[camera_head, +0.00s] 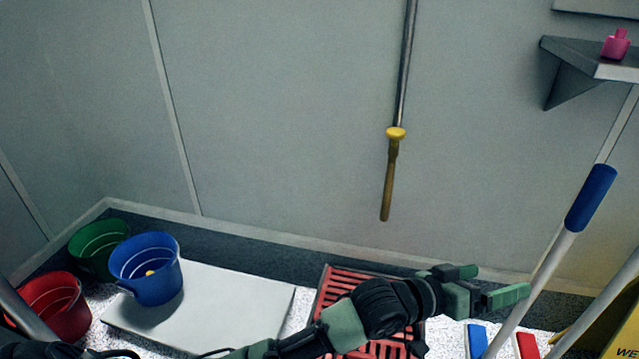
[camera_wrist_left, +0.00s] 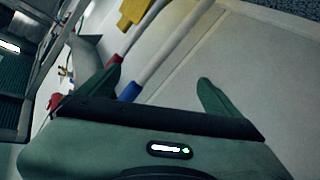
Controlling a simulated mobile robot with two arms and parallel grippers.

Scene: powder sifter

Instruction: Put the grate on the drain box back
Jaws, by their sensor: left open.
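A red slotted grate (camera_head: 345,283) lies at floor level near the back wall, in the lower middle of the head view. A dark edge shows along its left side. My left arm crosses in front of it and hides much of it, so I cannot tell how it sits on the drain box. My left gripper (camera_head: 508,296) is to the right of the grate, above the floor. In the left wrist view its two fingers (camera_wrist_left: 160,82) are apart with nothing between them. The grate does not show there. My right gripper is not in view.
Blue (camera_head: 146,270), green (camera_head: 98,245) and red (camera_head: 55,305) buckets stand at the left, by a pale board (camera_head: 235,300). A blue-gripped pole (camera_head: 590,200) leans at the right near a yellow sign (camera_head: 615,325). A yellow-ended rod (camera_head: 391,170) hangs above the grate.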

